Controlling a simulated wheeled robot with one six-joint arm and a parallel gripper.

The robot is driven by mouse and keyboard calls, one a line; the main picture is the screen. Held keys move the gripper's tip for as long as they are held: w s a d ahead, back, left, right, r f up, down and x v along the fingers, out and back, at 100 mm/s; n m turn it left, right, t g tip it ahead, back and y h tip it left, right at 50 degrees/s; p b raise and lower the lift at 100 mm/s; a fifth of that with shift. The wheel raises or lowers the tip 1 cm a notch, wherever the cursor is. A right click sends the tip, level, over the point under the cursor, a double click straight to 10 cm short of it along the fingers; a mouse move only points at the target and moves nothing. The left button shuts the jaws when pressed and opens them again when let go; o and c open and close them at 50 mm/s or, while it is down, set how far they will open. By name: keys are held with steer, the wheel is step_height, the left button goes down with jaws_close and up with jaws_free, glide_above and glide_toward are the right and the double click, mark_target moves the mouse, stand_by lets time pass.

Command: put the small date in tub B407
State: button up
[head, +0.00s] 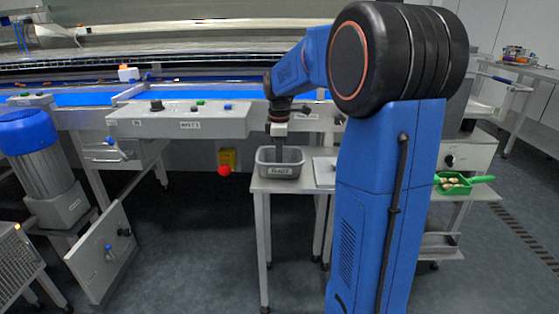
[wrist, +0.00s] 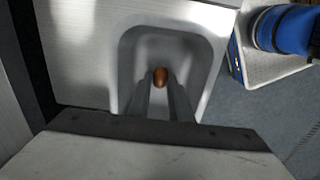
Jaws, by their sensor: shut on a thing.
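The small date (wrist: 160,77) is brown and oval and shows between the fingertips of my gripper (wrist: 160,88) in the wrist view. My gripper is shut on it. Below the date is the inside of a grey tub (wrist: 203,55). In the head view my gripper (head: 279,150) points straight down, with its fingertips at the opening of the grey tub (head: 281,170). The tub's front label is too small to read surely. The date itself is hidden in the head view.
The tub stands on a small metal table (head: 258,187), beside a pale flat plate (head: 324,172). A green scoop (head: 462,183) with several dates lies at the right. A conveyor with a blue belt (head: 215,97) runs behind. A red button (head: 224,171) is left of the tub.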

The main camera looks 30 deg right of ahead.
steer(key=shift+f, duration=0.15)
steer(key=o, duration=0.8)
steer(key=shift+c, duration=0.2)
step_height(320, 180, up, 17)
steer(key=shift+r, duration=0.2)
steer(key=s+a+f+m+t, duration=0.1)
steer(key=s+a+f+m, duration=0.2)
steer(key=s+a, duration=0.35)
steer(key=s+a+f+m+t, duration=0.1)
steer(key=s+a+f+m, duration=0.25)
steer(key=s, duration=0.55)
steer(key=s+a+f+m+t, duration=0.1)
steer(key=s+a+f+m, duration=0.1)
steer(key=s+f, duration=0.4)
steer(key=s+a+f+m+t, duration=0.1)
steer(key=s+a+f+m, duration=0.1)
steer(key=s+f, duration=0.5)
steer(key=shift+s+a+m+t, duration=0.35)
steer(key=shift+s+a+t, duration=0.05)
steer(key=shift+s+a, duration=0.5)
